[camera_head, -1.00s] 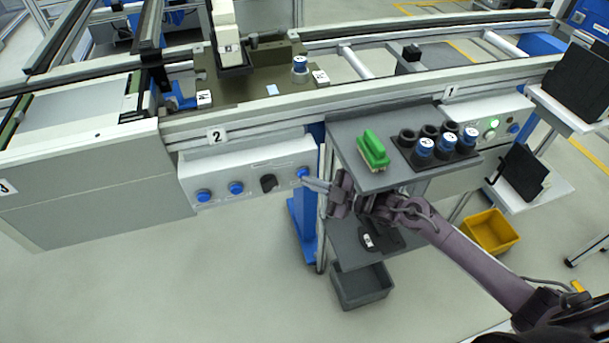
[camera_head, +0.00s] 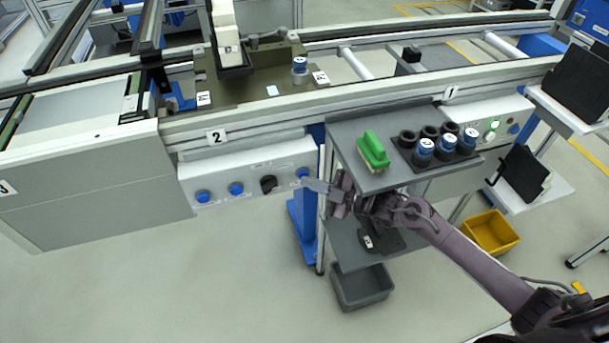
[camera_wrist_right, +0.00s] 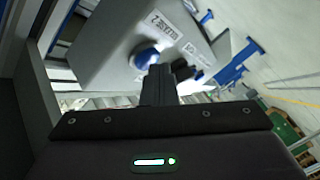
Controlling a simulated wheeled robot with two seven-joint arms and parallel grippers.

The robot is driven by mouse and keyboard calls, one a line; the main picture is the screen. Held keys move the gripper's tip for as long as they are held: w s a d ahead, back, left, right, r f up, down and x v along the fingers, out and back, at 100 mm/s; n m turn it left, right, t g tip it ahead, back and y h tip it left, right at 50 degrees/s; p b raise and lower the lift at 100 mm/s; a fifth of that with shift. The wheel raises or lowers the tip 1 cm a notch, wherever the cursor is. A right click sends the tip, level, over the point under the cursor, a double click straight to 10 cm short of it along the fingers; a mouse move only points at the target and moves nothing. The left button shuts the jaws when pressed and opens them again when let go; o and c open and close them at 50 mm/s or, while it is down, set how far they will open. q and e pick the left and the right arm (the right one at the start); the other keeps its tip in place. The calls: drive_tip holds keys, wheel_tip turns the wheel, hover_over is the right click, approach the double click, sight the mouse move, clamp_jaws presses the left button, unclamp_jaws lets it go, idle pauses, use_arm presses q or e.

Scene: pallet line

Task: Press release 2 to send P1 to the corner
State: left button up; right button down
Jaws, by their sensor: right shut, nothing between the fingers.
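The station 2 panel (camera_head: 215,172) is a pale box under the rail, below a "2" plate (camera_head: 216,138). It carries several blue buttons and a black knob (camera_head: 268,184). The rightmost blue button (camera_head: 302,172) is at the panel's right end. My right gripper (camera_head: 306,184) is shut and empty, its tips just below that button. In the right wrist view, a blue button (camera_wrist_right: 145,56) sits just beyond the fingers (camera_wrist_right: 165,82); I cannot tell whether they touch. An olive pallet (camera_head: 245,88) sits on the line above; its small labels are hard to read. My left gripper is out of view.
A grey bin (camera_head: 361,287) and a yellow bin (camera_head: 490,232) stand below. Floor before the panel is clear.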

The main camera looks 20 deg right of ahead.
drive_tip(key=shift+s+p, duration=0.4)
drive_tip(key=shift+s, duration=0.35)
